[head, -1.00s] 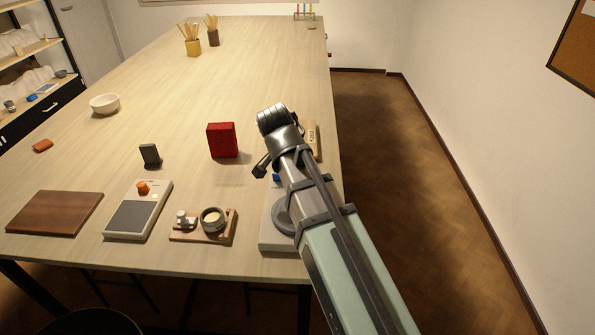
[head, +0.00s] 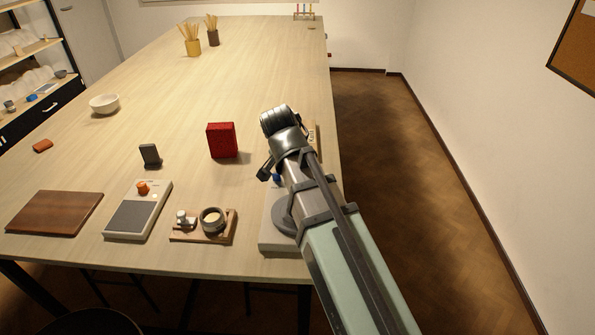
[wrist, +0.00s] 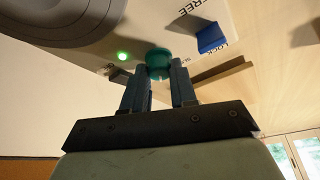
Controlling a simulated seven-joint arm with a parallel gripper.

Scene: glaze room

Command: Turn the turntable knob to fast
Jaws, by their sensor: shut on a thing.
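The turntable's pale base (head: 268,238) stands at the table's front right corner, mostly hidden behind my arm; its grey disc (head: 284,214) shows partly. In the wrist view the teal-green knob (wrist: 158,56) sits on the base's panel (wrist: 140,32). My gripper (wrist: 159,82) is shut on the knob, one finger on each side of it. The fingers and gripper body cover most of the markings around the knob, so I cannot read its setting. A blue slider (wrist: 210,38) stands beside it, near the words FREE and LOCK. A green light (wrist: 123,56) is lit.
A red box (head: 222,141) stands left of my arm. A small wooden board with a round jar (head: 213,220), a scale (head: 137,212) with an orange knob and a brown board (head: 53,213) line the front edge. The table's middle is mostly clear.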

